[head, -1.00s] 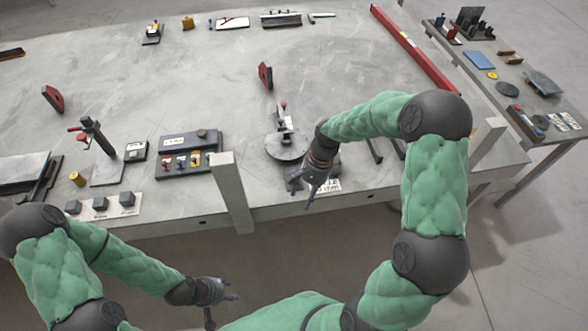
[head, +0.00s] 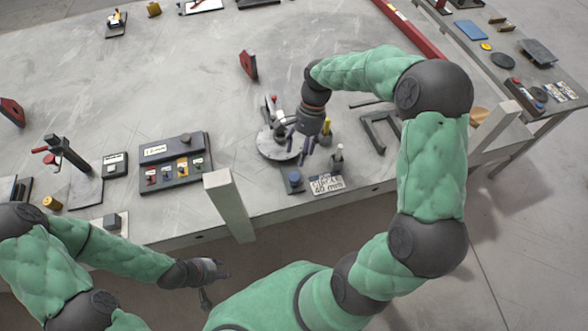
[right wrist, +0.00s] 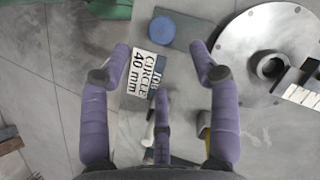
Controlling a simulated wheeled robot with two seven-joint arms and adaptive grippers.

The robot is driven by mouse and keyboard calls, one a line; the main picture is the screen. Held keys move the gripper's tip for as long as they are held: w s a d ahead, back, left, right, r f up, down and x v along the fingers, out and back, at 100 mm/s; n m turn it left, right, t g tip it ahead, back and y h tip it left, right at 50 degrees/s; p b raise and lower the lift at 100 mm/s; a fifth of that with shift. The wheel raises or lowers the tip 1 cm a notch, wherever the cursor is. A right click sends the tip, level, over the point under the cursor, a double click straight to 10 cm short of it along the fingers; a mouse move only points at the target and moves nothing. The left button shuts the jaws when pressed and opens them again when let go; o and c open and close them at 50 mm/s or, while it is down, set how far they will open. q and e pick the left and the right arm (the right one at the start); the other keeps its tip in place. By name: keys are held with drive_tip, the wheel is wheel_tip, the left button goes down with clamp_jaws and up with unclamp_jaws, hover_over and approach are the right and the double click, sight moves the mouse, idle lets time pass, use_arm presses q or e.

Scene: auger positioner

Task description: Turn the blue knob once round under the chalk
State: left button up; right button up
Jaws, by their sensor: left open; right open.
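The blue knob (head: 295,178) sits on a small grey block at the table's front edge; it also shows in the right wrist view (right wrist: 168,28). Beside it is a card (head: 326,183) reading "JOB CIRCLE 40 mm". Behind the knob is a round metal disc (head: 268,147) with an upright fitting, partly hidden by my right gripper. I cannot make out the chalk for certain. My right gripper (head: 301,147) is open and empty, above the disc's near right side, apart from the knob. My left gripper (head: 222,271) is open and empty in front of the table.
A small stand with a pale upright pin (head: 338,158) stands right of the disc. A grey post (head: 229,205) rises at the table's front edge, left of the knob. A dark metal frame (head: 381,132) lies to the right. The table behind the disc is largely clear.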

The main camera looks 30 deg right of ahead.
sight(295, 176)
drive_tip(key=b+x, duration=0.2)
drive_tip(key=x, duration=0.6)
drive_tip(key=shift+a+f, duration=0.1)
drive_tip(key=shift+f, duration=0.15)
drive_tip(key=c, duration=1.2)
